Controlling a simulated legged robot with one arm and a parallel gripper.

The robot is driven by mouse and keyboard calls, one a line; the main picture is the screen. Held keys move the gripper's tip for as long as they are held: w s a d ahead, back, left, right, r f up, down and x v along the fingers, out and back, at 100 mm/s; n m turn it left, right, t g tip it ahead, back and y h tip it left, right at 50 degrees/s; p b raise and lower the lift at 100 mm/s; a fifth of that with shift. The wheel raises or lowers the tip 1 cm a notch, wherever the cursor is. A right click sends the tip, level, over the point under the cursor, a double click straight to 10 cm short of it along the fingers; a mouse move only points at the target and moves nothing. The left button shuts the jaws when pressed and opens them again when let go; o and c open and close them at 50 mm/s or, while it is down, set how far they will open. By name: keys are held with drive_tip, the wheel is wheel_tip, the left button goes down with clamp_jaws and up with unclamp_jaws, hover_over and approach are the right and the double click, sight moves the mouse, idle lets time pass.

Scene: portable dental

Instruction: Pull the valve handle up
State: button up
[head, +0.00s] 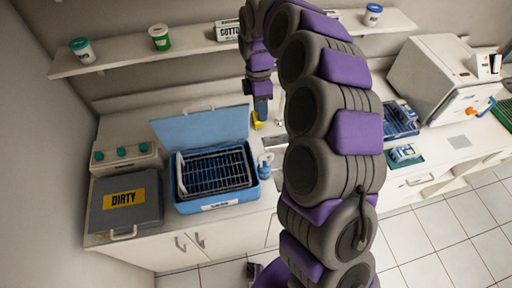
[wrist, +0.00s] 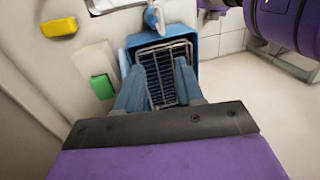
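I cannot make out for sure which part is the valve handle. A small blue and white fitting (head: 265,165) stands at the right side of the blue tub; it also shows at the top of the wrist view (wrist: 153,18). The white machine at the right has an orange knob or handle (head: 469,111) on its front. My gripper (head: 262,112) hangs above the counter, behind the blue tub. In the wrist view its two blue-grey fingers (wrist: 160,85) stand apart with nothing held between them.
The blue tub (head: 207,207) holds a wire basket (head: 214,170), its lid (head: 203,127) raised. Left of it are a grey box marked DIRTY (head: 110,217) and a panel with green knobs (head: 124,160). A shelf (head: 115,57) crosses above. A yellow block (wrist: 59,27) shows beside my gripper.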

approach(268, 154)
drive_tip(key=f, duration=0.5)
drive_tip(key=s+f, duration=0.1)
drive_tip(key=f, duration=0.1)
drive_tip(key=shift+s+d+f, duration=0.1)
drive_tip(key=shift+d+f, duration=0.1)
drive_tip(key=shift+d, duration=0.1)
drive_tip(key=shift+a+f, duration=0.1)
drive_tip(key=shift+a, duration=0.7)
drive_tip(key=shift+c, duration=1.1)
drive_tip(key=shift+d, duration=0.2)
drive_tip(key=c, duration=0.3)
drive_tip(key=shift+d, duration=0.3)
clamp_jaws()
drive_tip(key=shift+a, duration=0.1)
